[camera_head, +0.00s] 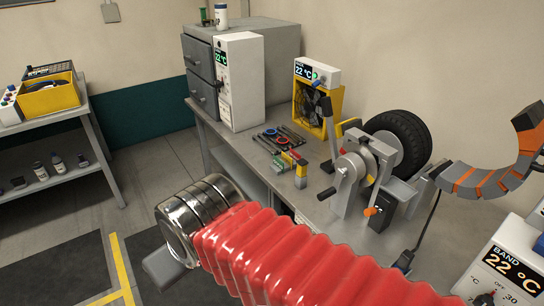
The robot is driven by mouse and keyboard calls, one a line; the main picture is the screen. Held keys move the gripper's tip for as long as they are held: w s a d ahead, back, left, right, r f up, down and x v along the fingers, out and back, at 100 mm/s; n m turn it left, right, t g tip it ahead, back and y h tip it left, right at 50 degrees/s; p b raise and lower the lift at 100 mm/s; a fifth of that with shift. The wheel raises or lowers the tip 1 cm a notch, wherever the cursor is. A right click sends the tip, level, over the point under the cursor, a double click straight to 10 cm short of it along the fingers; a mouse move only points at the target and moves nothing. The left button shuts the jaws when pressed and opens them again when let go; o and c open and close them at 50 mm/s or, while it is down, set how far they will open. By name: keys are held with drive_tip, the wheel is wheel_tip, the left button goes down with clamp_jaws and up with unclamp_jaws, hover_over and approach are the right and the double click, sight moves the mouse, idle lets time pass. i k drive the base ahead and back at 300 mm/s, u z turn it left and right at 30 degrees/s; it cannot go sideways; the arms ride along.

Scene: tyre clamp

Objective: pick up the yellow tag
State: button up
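A small yellow piece (300,176) with a dark and red top stands near the front edge of the grey workbench (240,150). It is too small to tell for sure whether it is the yellow tag. My arm's red ribbed sleeve and metal wrist cross the lower middle. A grey end part of my gripper (165,268) points to the lower left, over the floor and apart from the bench. Its fingertips cannot be made out, and nothing held shows.
A clamp with a black tyre (401,140) stands on the bench's right. Hand tools (275,141) lie mid-bench, before a yellow-framed fan unit (317,105). A grey cabinet (270,60) stands behind. An orange curved band (500,170) is at right. A shelf (60,125) stands left.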

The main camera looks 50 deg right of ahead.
sight(287, 159)
drive_tip(key=z, duration=0.05)
drive_tip(key=i, duration=1.5)
drive_tip(key=z, duration=0.45)
drive_tip(key=i, duration=0.7)
drive_tip(key=z, duration=0.6)
drive_tip(key=i, duration=0.75)
drive_tip(key=z, duration=0.7)
drive_tip(key=i, duration=0.55)
drive_tip(key=z, duration=0.6)
